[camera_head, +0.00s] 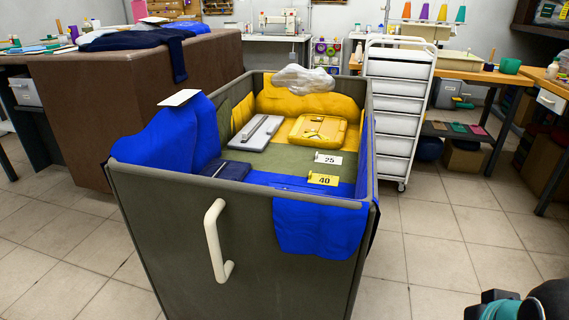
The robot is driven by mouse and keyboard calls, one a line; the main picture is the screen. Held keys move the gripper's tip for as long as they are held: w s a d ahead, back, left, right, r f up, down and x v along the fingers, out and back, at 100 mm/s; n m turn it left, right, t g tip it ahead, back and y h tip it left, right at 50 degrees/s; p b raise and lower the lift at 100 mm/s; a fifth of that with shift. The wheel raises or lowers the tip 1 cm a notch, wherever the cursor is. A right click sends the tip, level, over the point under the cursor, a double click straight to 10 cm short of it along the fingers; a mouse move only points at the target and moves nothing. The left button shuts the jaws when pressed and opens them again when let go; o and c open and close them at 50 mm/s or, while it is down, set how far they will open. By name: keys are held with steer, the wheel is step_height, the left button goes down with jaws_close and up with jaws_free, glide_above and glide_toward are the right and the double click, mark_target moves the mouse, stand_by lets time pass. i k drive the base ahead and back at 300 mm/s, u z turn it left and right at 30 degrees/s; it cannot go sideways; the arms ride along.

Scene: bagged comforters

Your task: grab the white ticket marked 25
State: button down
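The white ticket marked 25 (328,158) is in the large grey bin (160,225), toward its right side. It lies on the olive-green surface inside, with its number facing me, and nothing covers it. A yellow ticket marked 40 (323,179) is just in front of it, nearer to me, at the blue cloth. My gripper is not in view. Only a dark and teal piece, which looks like part of my arm, shows at the bottom right corner, well apart from the ticket.
Blue bundles (172,138) bulge over the bin's left and front right walls. A yellow case (318,131), a grey flat case (257,132) and a dark blue folded item (226,169) lie inside. A clear crumpled bag (304,79) is at the back. Tiled floor (440,240) is free at right.

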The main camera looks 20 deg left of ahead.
mark_target(328, 159)
steer(key=u, duration=0.7)
steer(key=k, duration=0.45)
steer(key=z, duration=0.75)
steer(key=i, duration=0.6)
steer(key=z, duration=0.6)
steer(key=i, duration=1.45)
steer(key=u, duration=0.9)
steer(key=i, duration=1)
steer(key=u, duration=0.8)
